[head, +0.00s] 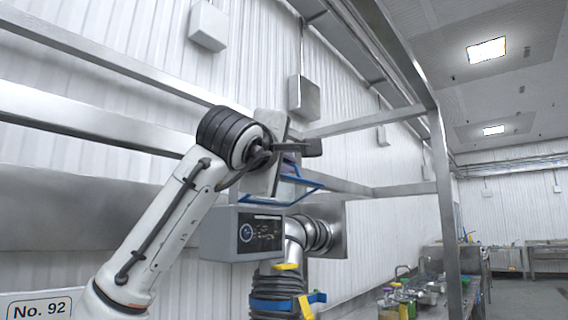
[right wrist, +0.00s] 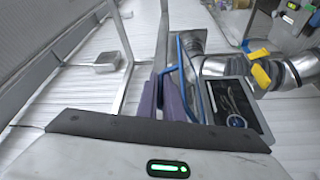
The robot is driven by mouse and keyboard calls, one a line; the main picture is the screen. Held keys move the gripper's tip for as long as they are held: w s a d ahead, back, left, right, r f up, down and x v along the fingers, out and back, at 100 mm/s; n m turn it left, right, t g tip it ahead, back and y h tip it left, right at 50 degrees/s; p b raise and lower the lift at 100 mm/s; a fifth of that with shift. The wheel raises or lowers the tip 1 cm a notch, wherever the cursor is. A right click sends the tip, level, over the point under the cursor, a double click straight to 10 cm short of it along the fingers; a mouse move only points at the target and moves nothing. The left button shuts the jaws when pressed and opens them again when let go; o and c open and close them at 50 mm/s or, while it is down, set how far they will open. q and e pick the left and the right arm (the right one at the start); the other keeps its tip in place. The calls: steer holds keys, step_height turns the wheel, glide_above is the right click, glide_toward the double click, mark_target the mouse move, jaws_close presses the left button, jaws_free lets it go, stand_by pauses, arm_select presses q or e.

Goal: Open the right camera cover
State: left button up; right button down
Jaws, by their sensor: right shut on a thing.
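My right gripper (head: 290,168) is high in the middle of the head view, at the end of the white arm. It is shut on a thin blue frame (head: 290,196), just above a grey box with a dark display panel (head: 260,232). In the right wrist view the purplish fingers (right wrist: 163,92) are close together, beside the blue frame (right wrist: 204,98). No part is clearly marked as the camera cover; the held blue frame may belong to it. The exact contact is hidden by the wrist and fingers. My left gripper is not in view.
A ribbed silver pipe (head: 298,240) with a yellow handle stands beside the panel box. Metal beams (head: 438,180) cross around the arm. Small grey boxes (head: 305,97) hang on the white wall. A bench with several containers (head: 428,290) is at the lower right.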

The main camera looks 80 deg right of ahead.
steer(key=c, duration=2.2)
jaws_free()
steer(key=shift+w+a+f, duration=0.1)
steer(key=shift+a+f, duration=0.05)
steer(key=shift+a, duration=0.45)
steer(key=a, duration=0.3)
steer(key=a+b, duration=0.1)
steer(key=a, duration=0.2)
steer(key=w+a+b, duration=0.1)
steer(key=a, duration=0.2)
steer(key=shift+a+f, duration=0.1)
steer(key=shift+f, duration=0.2)
steer(key=shift+s, duration=0.1)
